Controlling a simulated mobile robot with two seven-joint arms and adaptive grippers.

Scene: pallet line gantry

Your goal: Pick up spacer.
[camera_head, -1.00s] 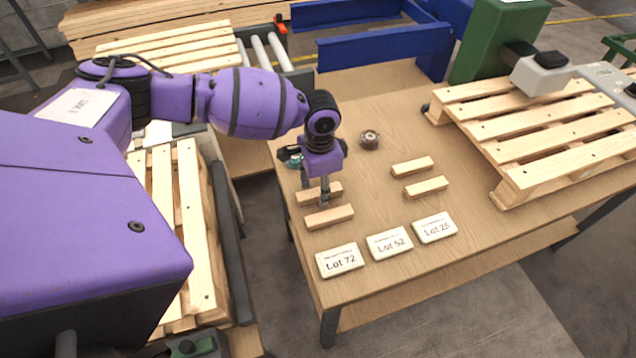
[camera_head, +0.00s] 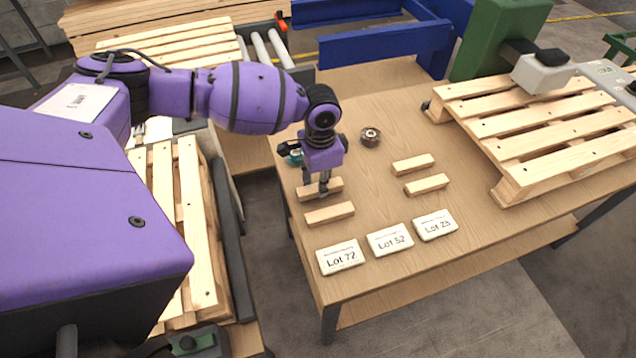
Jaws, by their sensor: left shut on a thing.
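Several light wooden spacer blocks lie on the wooden table. My left gripper (camera_head: 323,188) points down at the table's left part and is shut on the far left spacer (camera_head: 307,193), with its fingers around the block's middle. I cannot tell whether that spacer is clear of the table top. A second spacer (camera_head: 329,214) lies just in front of it, apart from the gripper. Two more spacers, the back one (camera_head: 413,164) and the front one (camera_head: 426,185), lie to the right. My right gripper is not in view.
Three lot cards, Lot 72 (camera_head: 340,257), Lot 52 (camera_head: 390,240) and Lot 25 (camera_head: 435,225), lie along the table's front. A small round roll (camera_head: 370,137) stands behind the spacers. A pallet (camera_head: 540,130) covers the right side. A teal object (camera_head: 293,152) is beside my wrist.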

